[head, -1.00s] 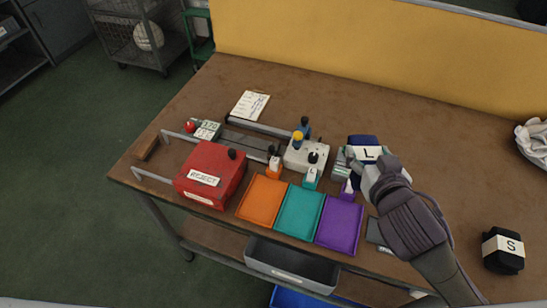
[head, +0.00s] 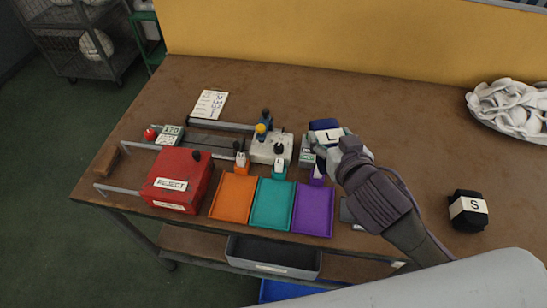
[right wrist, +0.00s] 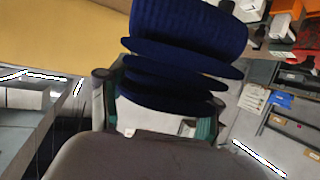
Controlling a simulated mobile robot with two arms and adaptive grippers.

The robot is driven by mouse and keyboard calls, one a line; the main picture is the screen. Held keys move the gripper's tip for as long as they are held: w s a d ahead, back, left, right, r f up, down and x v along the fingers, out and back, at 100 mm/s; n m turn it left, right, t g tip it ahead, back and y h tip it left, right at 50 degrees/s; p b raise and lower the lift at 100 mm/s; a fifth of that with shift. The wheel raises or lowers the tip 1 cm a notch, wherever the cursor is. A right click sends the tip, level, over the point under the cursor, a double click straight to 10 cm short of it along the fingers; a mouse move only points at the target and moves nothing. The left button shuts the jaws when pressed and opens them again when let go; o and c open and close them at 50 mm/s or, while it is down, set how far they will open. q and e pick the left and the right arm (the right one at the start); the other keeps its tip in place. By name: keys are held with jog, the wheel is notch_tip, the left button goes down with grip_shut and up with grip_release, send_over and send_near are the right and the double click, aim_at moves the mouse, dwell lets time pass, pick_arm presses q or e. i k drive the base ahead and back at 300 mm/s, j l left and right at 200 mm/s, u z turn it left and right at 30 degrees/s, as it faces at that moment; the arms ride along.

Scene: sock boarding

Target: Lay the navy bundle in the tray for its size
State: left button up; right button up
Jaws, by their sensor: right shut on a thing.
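The navy bundle (head: 325,125) has a white band marked "L". My right gripper (head: 336,149) is shut on it and holds it behind the purple tray. In the right wrist view the ribbed navy cloth (right wrist: 190,30) fills the top middle, between the fingers (right wrist: 160,110). Three trays lie side by side at the front edge: orange (head: 232,198), teal (head: 272,205) and purple (head: 313,209). All three look empty. Small tags stand behind them, too small to read. My left gripper is not in view.
A red REJECT box (head: 176,181) stands left of the trays. A grey device with knobs (head: 271,149) stands behind them. A black bundle marked "S" (head: 468,211) sits at the right, near a bowl of white cloth (head: 512,108). The table's back middle is clear.

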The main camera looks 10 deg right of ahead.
aim_at(274, 202)
jog(key=i+j, duration=0.1)
jog(key=j, duration=0.3)
jog(key=i+j, duration=0.1)
jog(key=j, duration=0.3)
jog(key=j+z, duration=1.1)
jog(key=z, duration=0.25)
